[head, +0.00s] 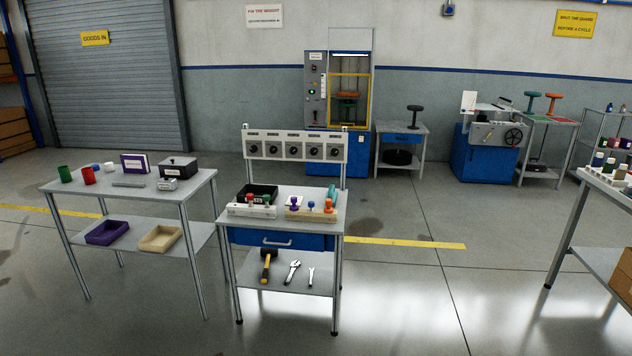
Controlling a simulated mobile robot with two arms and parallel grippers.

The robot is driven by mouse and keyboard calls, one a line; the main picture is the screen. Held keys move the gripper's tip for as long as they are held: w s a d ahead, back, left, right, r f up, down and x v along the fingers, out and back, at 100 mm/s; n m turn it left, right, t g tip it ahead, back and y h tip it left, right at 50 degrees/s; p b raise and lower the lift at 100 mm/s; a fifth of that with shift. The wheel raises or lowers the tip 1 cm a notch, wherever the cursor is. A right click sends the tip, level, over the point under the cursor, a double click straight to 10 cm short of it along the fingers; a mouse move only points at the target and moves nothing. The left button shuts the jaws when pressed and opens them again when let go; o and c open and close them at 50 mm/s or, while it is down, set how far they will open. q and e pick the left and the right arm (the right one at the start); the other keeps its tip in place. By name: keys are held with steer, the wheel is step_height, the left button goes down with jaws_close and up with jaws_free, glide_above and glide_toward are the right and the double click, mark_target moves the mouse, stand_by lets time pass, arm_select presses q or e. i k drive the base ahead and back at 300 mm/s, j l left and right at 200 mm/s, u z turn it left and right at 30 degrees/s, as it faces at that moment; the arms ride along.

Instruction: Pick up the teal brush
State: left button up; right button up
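A small teal object (332,192) stands at the back right of the middle bench (265,215), just behind an orange piece (329,205). It may be the teal brush, but it is too small to tell. Neither of my grippers shows in the head view.
The middle bench also holds a black bin (262,191), a white rack (250,211) and a beige block (303,214). A hammer (266,265) and wrenches lie on its lower shelf. A left table (135,197) carries cups and boxes. The floor (400,310) in front is clear.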

mark_target(332, 194)
steer(key=i, duration=2.25)
